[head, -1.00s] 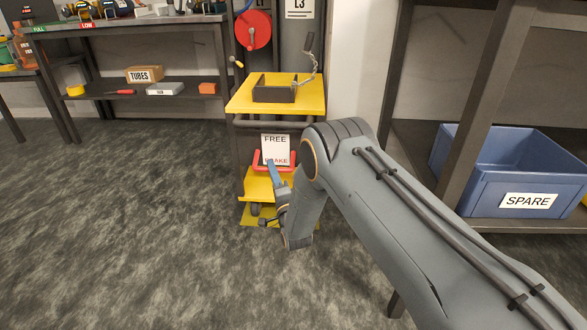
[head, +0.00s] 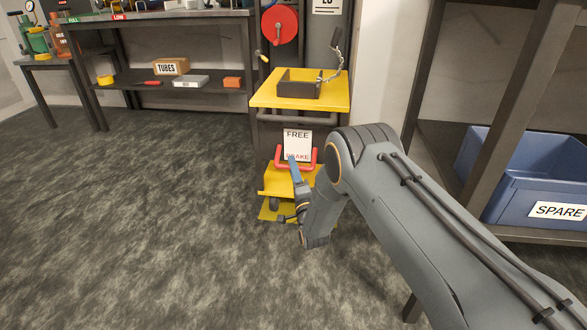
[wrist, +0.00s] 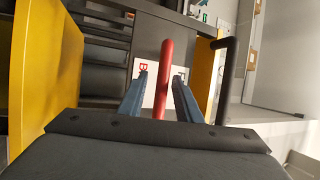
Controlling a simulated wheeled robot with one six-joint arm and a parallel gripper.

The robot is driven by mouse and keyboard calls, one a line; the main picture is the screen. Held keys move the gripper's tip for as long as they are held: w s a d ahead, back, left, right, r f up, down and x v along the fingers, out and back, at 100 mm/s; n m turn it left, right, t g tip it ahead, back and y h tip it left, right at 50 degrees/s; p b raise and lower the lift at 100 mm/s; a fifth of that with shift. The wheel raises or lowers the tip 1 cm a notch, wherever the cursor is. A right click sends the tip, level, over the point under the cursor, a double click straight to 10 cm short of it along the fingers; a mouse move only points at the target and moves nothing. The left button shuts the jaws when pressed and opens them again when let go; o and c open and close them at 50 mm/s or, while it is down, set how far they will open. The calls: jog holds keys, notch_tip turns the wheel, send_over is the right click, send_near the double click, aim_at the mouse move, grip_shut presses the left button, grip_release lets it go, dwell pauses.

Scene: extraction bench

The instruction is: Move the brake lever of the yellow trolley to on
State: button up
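The yellow trolley (head: 325,95) stands ahead of me, with a white FREE/BRAKE label (head: 298,141) on its near side. The red brake lever (head: 313,157) is a U-shaped bar at the lower part of this label, by the word BRAKE. My gripper (head: 292,158) is in front of it, and its blue fingers partly hide the lever and label. In the wrist view, my gripper (wrist: 160,82) is open, with the red lever (wrist: 164,75) between its two fingers. Whether a finger touches the bar is not clear.
A dark bar (wrist: 224,80) is close right of the fingers in the wrist view. A blue SPARE crate (head: 540,165) is on a shelf at the right. A bench with a TUBES box (head: 171,66) stands behind left. The floor at left is clear.

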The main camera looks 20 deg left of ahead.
jog(key=p+v, duration=0.3)
jog(key=v, duration=0.4)
jog(key=shift+s+d, duration=0.25)
jog(key=shift+s, duration=0.05)
jog(key=shift+f, duration=0.1)
dwell(0.3)
